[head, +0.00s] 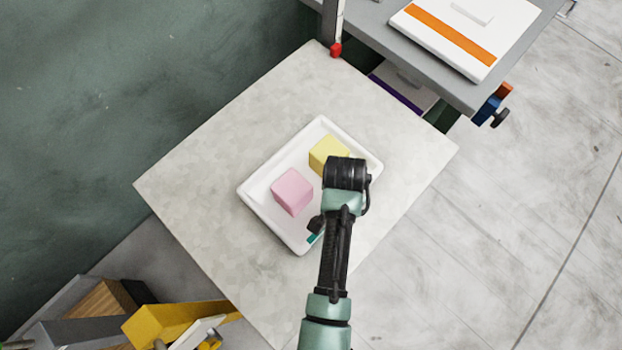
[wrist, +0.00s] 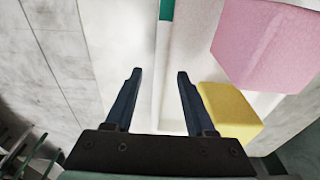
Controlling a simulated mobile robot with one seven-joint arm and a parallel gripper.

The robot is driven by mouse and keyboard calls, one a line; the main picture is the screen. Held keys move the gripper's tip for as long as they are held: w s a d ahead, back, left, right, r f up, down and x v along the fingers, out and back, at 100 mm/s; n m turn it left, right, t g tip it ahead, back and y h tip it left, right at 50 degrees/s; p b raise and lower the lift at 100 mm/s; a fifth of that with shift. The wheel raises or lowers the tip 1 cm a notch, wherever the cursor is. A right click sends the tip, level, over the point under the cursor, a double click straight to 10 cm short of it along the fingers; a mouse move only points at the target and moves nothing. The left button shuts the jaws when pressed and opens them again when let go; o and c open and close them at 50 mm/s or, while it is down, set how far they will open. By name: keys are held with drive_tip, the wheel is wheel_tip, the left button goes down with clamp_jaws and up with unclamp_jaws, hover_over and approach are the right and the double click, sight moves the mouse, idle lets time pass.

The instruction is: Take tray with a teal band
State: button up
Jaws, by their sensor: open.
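A white tray (head: 283,164) lies on the pale table in the head view. A teal band (head: 315,237) shows on its near right side, partly covered by my arm. The tray holds a pink foam block (head: 292,191) and a yellow foam block (head: 327,152). In the wrist view, my gripper (wrist: 158,74) is open, its two dark fingers apart with a long side wall of the tray (wrist: 186,50) running between or just beyond them. I cannot tell whether they touch it. The teal band (wrist: 166,10) is at the top, with the pink block (wrist: 272,42) and yellow block (wrist: 231,108) to the right.
The pale table (head: 205,165) is clear around the tray. A grey press (head: 385,38) stands at the upper right, with an orange-banded white tray (head: 465,32) on top and a purple-banded tray (head: 397,92) below. Yellow equipment (head: 165,320) is at the lower left.

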drive_tip(key=shift+w+d+f, duration=0.1)
drive_tip(key=shift+w+f, duration=0.05)
drive_tip(key=shift+f, duration=1.2)
clamp_jaws()
